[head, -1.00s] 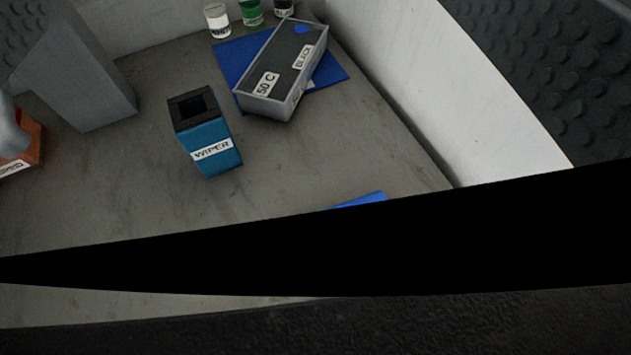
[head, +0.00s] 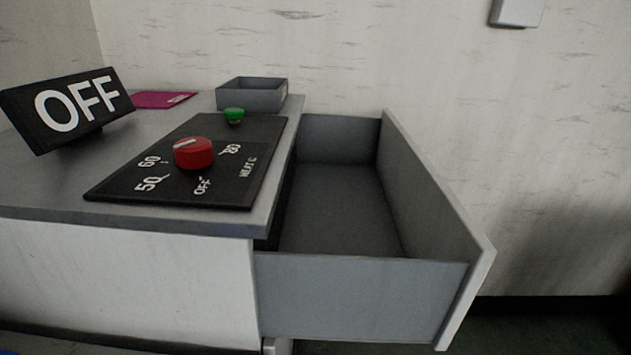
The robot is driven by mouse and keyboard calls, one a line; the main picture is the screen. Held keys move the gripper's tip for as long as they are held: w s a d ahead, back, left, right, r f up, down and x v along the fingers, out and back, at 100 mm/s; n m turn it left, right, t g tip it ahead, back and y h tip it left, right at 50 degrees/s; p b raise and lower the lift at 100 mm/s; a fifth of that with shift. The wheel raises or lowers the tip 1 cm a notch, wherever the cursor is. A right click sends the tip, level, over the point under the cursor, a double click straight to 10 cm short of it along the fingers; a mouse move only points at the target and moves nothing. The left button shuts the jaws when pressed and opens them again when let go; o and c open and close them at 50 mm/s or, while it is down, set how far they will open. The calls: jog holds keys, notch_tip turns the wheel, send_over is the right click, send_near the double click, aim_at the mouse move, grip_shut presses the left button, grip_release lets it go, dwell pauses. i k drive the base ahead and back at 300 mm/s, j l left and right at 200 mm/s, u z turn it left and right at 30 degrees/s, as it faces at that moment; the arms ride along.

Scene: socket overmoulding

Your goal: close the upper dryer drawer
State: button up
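The upper dryer drawer (head: 362,290) is grey and pulled out to the right of the dryer cabinet (head: 125,280). It looks empty inside. Its front panel (head: 440,215) is at the right, standing well away from the cabinet side. On the cabinet top is a black control panel (head: 228,178) with a red knob (head: 194,152), a green button (head: 234,114) and labels 50, 60, 80, OFF and HEAT C. My gripper does not show in the head view.
A black OFF sign (head: 68,108), a magenta sheet (head: 162,99) and a small grey tray (head: 252,93) stand on the cabinet top. A pale wall (head: 420,60) runs behind. The space right of the drawer front looks free, with dark floor below.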

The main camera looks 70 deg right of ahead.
aim_at(376, 246)
jog(key=z, duration=1.1)
jog(key=l+z, duration=0.4)
jog(key=i+l+z, duration=0.1)
jog(key=l+z, duration=0.3)
